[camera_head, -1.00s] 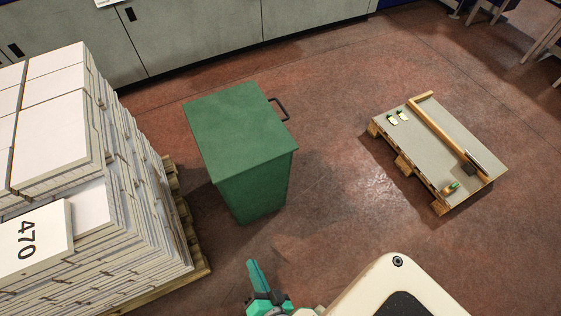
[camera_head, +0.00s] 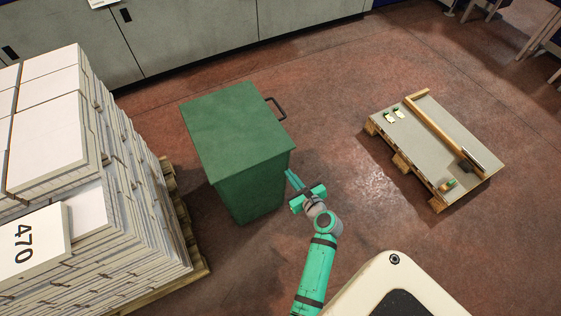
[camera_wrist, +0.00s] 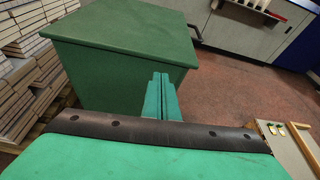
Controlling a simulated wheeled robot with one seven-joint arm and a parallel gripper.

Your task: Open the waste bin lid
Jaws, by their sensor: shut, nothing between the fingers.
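The green waste bin (camera_head: 247,185) stands upright on the floor, with its flat green lid (camera_head: 235,122) closed. A dark handle (camera_head: 277,108) sticks out from the bin's far right side near the lid. In the wrist view the bin (camera_wrist: 125,85) fills the upper left, its lid (camera_wrist: 120,32) is seen from above, and part of the handle (camera_wrist: 195,32) shows at its right edge. My teal gripper (camera_head: 290,173) is shut and empty, just right of the bin's near right corner and apart from the handle. The fingers (camera_wrist: 160,78) show together in the wrist view.
A pallet stacked with white boards (camera_head: 90,180) stands close left of the bin. A low pallet (camera_head: 430,145) with a wooden-handled tool lies to the right. Grey cabinets (camera_head: 190,35) line the back. The floor between bin and low pallet is clear.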

